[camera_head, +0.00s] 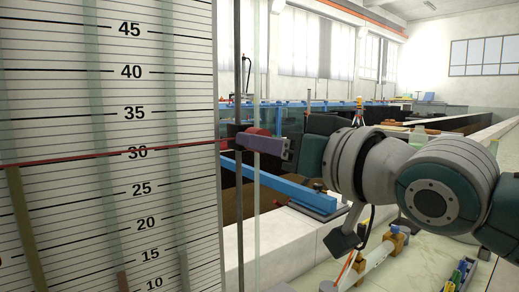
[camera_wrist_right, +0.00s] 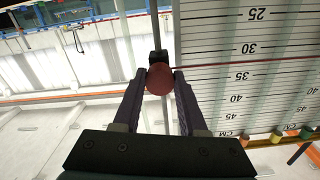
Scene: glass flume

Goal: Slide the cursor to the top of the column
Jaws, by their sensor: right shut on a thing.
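The cursor has a round red knob (camera_head: 257,132) and a thin red line (camera_head: 70,158) that runs across the white scale board (camera_head: 190,75) close to the 30 mark. My right gripper (camera_head: 262,144) comes from the right and is shut on the knob, partly hiding it. In the right wrist view the knob (camera_wrist_right: 160,80) sits between the two dark fingers, and the red line (camera_wrist_right: 240,62) leaves it to the right. The dark vertical rod (camera_head: 239,210) runs beside the board. The top of the column is outside the head view, above 45. My left gripper is not in view.
Glass tubes (camera_head: 92,60) stand in front of the board, some with coloured liquid low down. A blue beam (camera_head: 290,185) and a white ledge (camera_head: 290,245) lie behind and below my right gripper. The space above the gripper beside the board looks clear.

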